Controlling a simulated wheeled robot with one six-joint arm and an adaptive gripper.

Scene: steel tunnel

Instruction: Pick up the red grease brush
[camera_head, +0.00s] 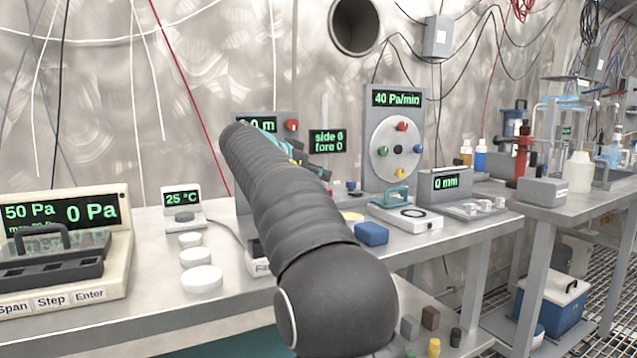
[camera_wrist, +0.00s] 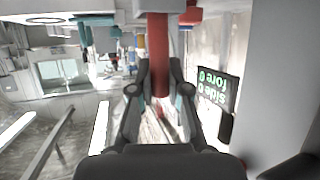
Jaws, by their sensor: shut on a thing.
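The red grease brush (camera_wrist: 158,55) shows in the wrist view as a red shaft that runs down from the top edge between my fingers. My gripper (camera_wrist: 159,72) is shut on it, with one dark finger on each side. The wrist view is turned upside down. A pale, streaky part shows below the red shaft between the fingers; I cannot tell whether it is bristles or background. In the head view my arm hides the brush and most of my gripper.
A small display reading side 0, fore 0 (camera_head: 328,141) stands close to my gripper and also shows in the wrist view (camera_wrist: 212,90). A blue block (camera_head: 371,234), a dial panel (camera_head: 394,105) and white discs (camera_head: 202,279) stand on the bench. A second bench (camera_head: 590,205) is at right.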

